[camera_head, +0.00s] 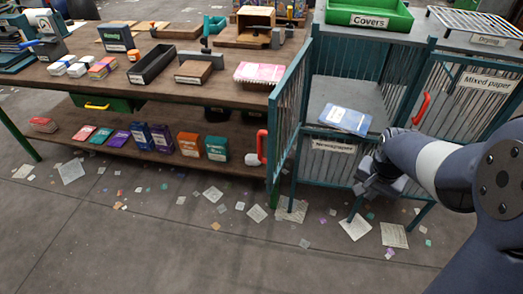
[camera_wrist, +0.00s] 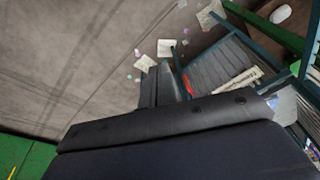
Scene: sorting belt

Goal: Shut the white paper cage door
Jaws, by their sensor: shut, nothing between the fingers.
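A teal barred cage door (camera_head: 286,115) stands swung open toward me at the left of an open cage compartment. Its red handle (camera_head: 262,146) is on the near edge. The compartment's front label (camera_head: 334,146) seems to read "Newspapers"; I see no "White paper" label. A blue-and-white bundle (camera_head: 345,119) lies inside. A second barred door (camera_head: 450,100), labelled "Mixed paper", with a red handle (camera_head: 421,108), is at the right. My gripper (camera_head: 366,188) is shut and empty, low in front of the cage; its fingers also show in the wrist view (camera_wrist: 157,84).
A workbench (camera_head: 170,102) with boxes and books fills the left, with a lower shelf. A green "Covers" tray (camera_head: 368,14) and a drying rack (camera_head: 480,24) sit above the cages. Paper scraps litter the floor (camera_head: 130,235), which is otherwise open in front.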

